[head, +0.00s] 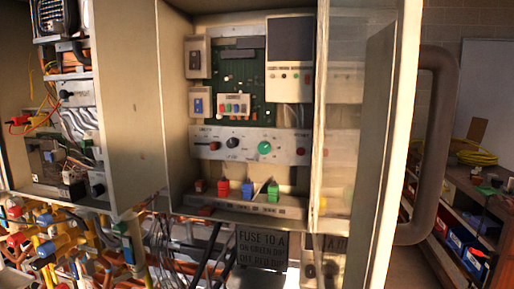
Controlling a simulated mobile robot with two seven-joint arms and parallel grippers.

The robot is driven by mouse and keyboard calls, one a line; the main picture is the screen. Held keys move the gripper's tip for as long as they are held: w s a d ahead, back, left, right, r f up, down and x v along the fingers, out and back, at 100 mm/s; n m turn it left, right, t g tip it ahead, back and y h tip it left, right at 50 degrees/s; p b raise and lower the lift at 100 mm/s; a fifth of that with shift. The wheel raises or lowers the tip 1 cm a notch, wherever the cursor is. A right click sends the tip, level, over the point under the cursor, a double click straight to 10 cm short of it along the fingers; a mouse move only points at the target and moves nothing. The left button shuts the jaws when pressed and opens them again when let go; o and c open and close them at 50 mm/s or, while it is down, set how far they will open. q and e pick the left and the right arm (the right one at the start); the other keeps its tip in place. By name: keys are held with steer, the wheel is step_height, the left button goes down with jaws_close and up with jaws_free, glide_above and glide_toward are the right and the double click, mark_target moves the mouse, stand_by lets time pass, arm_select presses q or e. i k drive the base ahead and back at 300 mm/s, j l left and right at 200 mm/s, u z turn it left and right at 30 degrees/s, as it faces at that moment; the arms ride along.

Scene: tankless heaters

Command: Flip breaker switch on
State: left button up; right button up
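An open electrical cabinet (178,150) fills the middle of the head view. On its lower ledge stand a red switch or plug (223,187), a blue one (247,190) and a green one (272,191), side by side. Above them is a grey panel (215,150) with a dark knob (233,143) and a green round button (264,147). A sign (262,249) below begins "FUSE 10 A"; its smaller lines seem to mention green and red. I cannot tell which part is the breaker switch or its position. Neither gripper is in view.
A partly see-through door or panel (342,120) stands at the cabinet's right, beside a thick pipe (436,150). Cables and coloured pipe fittings (60,243) crowd the lower left. A shelf (455,215) with blue bins is at the far right.

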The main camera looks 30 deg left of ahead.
mark_target(194, 56)
steer(key=u, duration=1.25)
